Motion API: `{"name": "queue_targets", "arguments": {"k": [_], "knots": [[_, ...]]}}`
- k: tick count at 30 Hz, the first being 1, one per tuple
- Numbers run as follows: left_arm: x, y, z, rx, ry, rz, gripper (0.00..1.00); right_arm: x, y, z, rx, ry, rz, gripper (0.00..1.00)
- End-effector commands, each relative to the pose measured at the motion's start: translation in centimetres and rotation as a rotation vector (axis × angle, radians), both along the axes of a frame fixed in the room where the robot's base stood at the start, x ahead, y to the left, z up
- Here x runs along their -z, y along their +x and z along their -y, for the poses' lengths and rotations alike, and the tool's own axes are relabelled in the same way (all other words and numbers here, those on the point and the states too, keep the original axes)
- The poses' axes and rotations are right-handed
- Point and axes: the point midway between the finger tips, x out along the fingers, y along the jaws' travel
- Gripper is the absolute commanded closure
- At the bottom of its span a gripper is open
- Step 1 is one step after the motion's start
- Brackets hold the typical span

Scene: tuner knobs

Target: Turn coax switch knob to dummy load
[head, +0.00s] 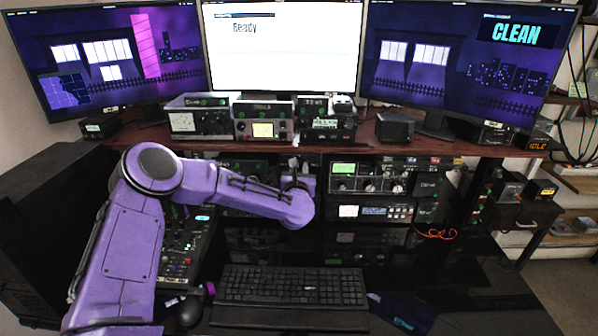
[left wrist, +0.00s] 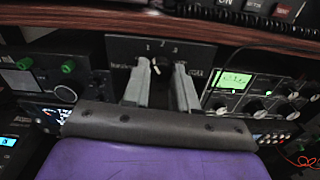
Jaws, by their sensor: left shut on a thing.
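The coax switch is a black panel (left wrist: 120,48) with the numbers 1, 2 and 3 along its top, seen in the left wrist view under the wooden shelf edge. Its small dark knob (left wrist: 161,63) has a light mark, and its exact setting is too small to tell. Side labels on the panel are partly hidden and unreadable. My left gripper (left wrist: 160,72) is shut on the knob, one grey finger on each side. In the head view my left gripper (head: 299,178) reaches the rack below the shelf, and my wrist hides the knob there.
A radio with a green display (left wrist: 235,82) sits right of the switch, and a unit with green knobs (left wrist: 45,75) sits left. The wooden shelf (head: 350,130) overhangs closely. A keyboard (head: 290,286) and mouse (head: 190,310) lie below. Monitors (head: 283,45) stand above.

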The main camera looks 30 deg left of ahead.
Motion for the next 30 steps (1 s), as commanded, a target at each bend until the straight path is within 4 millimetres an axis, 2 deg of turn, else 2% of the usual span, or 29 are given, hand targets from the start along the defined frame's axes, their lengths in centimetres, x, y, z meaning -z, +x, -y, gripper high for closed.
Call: {"name": "queue_targets", "arguments": {"k": [12, 30], "knots": [[0.3, 0.0, 0.0, 0.002, 0.293, -0.179, 1.00, 2.6, 0.0, 0.0, 0.000, 0.000, 0.000, 1.00], [0.1, -0.1, 0.0, 0.000, 0.781, -0.479, 1.00, 4.1, 0.0, 0.0, 0.000, 0.000, 0.000, 1.00]]}}
